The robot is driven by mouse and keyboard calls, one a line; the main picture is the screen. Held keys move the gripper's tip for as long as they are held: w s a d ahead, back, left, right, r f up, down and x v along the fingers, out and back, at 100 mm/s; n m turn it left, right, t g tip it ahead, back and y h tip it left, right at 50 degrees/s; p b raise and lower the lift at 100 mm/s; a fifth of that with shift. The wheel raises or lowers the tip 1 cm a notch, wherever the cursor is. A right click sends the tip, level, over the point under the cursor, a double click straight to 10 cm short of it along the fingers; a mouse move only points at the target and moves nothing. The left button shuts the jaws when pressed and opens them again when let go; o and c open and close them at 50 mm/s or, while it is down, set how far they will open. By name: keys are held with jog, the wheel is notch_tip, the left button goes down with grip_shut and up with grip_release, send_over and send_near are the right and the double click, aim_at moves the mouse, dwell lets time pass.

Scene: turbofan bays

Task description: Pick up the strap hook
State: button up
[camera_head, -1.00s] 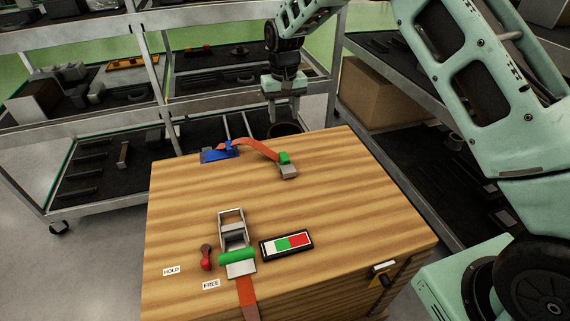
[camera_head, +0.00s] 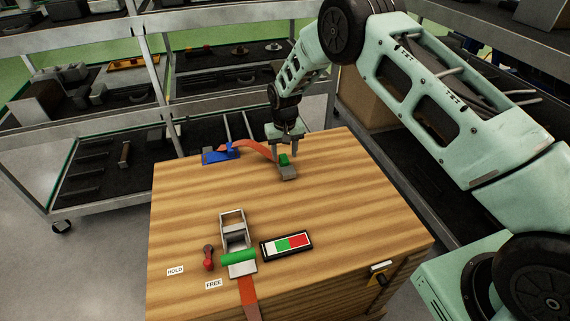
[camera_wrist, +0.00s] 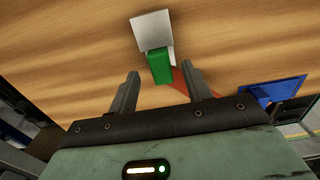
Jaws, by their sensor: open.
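The strap hook (camera_head: 287,171) is a grey metal plate with a green block (camera_head: 284,159) on it, at the end of an orange strap (camera_head: 257,149) near the far side of the wooden crate top. My gripper (camera_head: 285,152) is open, just above and behind the hook. In the wrist view, the hook's grey plate (camera_wrist: 153,30) and green block (camera_wrist: 159,66) lie ahead of my open gripper (camera_wrist: 164,82), with the green block lined up between the fingertips. The fingers hold nothing.
A blue bracket (camera_head: 220,156) holds the strap's other end. A ratchet buckle (camera_head: 235,238), a red lever (camera_head: 208,257) and a green-red indicator (camera_head: 287,244) are on the near part of the crate top (camera_head: 340,200). Metal shelves (camera_head: 110,140) stand behind; the crate's middle is clear.

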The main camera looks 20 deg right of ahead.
aim_at(284, 157)
jog(key=shift+f+p, duration=0.3)
jog(key=shift+f, duration=1.45)
grip_shut()
jog(key=shift+r, duration=0.1)
